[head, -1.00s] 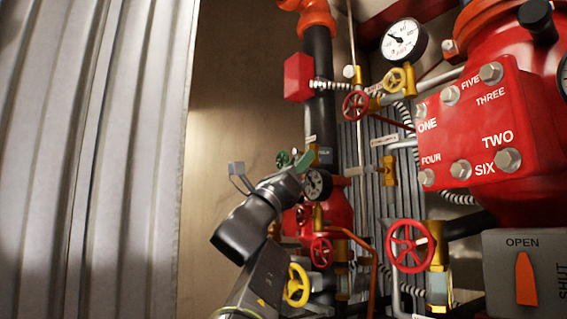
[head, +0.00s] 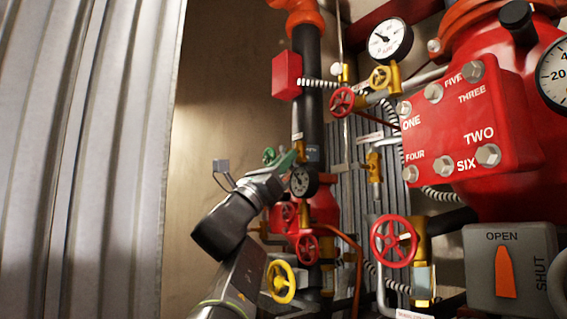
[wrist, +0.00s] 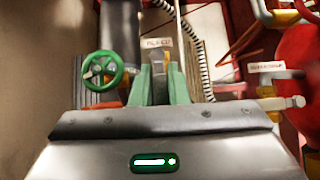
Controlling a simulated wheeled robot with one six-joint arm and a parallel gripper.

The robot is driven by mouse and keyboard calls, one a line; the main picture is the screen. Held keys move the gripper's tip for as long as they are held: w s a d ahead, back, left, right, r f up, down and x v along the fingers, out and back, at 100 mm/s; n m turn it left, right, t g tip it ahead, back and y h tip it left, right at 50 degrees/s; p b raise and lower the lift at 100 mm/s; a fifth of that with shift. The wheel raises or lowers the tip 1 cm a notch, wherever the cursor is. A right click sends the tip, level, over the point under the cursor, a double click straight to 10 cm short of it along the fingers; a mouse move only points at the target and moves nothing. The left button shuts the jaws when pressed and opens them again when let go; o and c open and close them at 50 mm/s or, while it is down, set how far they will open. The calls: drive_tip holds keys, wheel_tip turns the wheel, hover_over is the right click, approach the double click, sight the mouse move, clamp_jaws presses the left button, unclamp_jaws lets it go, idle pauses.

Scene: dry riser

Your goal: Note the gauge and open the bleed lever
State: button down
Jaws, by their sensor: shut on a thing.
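My gripper (head: 288,160) has green fingers and reaches the dark vertical pipe in the head view. In the wrist view its fingers (wrist: 160,82) are shut on a narrow grey piece, likely the bleed lever (wrist: 158,70), mostly hidden between them. A white label (wrist: 157,43) that seems to read BLEED sits just behind the fingertips.
A green handwheel (wrist: 103,70) is close left of the fingers. A red valve body (head: 470,130) and a grey OPEN/SHUT box (head: 535,265) fill the right. Corrugated metal (head: 85,160) covers the left.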

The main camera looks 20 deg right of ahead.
drive_tip(key=c, duration=1.4)
unclamp_jaws()
drive_tip(key=b+v, duration=0.2)
drive_tip(key=v, duration=0.5)
drive_tip(key=shift+a+f+b, duration=0.2)
drive_tip(key=shift+b, duration=0.2)
